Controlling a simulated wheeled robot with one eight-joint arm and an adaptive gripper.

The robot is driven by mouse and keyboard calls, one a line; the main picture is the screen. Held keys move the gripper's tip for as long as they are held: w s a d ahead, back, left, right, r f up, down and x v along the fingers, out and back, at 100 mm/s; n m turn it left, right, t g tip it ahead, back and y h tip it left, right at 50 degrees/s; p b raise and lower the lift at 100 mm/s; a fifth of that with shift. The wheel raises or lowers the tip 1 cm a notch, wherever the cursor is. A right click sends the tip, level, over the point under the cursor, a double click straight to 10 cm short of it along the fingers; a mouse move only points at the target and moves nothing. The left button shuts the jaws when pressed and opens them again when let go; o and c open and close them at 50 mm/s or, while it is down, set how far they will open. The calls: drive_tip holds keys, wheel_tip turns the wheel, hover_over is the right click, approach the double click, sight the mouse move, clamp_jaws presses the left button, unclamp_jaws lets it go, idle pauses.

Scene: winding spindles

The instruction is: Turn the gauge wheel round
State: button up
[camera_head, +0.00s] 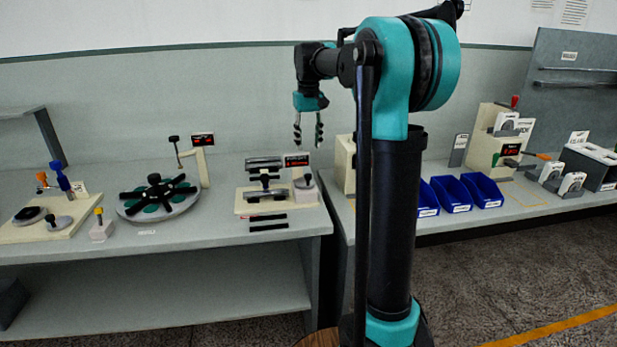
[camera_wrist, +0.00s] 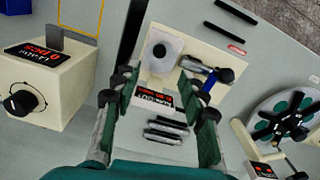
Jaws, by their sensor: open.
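The likely gauge wheel is the round grey disc with black spokes and dark green pads (camera_head: 157,200) on the left bench. A post with a small red-lit display (camera_head: 203,141) stands behind it. The wheel also shows at the right edge of the wrist view (camera_wrist: 284,120), partly cut off. My gripper (camera_head: 308,135) is open and empty, pointing down in the air over the right end of the left bench, well right of the wheel. In the wrist view its fingers (camera_wrist: 160,95) are apart on either side of a cream fixture, not the wheel.
The cream fixture (camera_head: 242,206) carries metal bars, a round disc and a display. Left of the wheel are a small cream block (camera_head: 101,233) and a cream board with posts (camera_head: 35,231). Blue bins (camera_head: 452,195) stand on the right bench. A gap separates the benches.

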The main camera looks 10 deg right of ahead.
sight(308, 175)
wheel_tip(308, 175, down, 13)
drive_tip(key=shift+r, duration=0.1)
idle(0.3)
clamp_jaws()
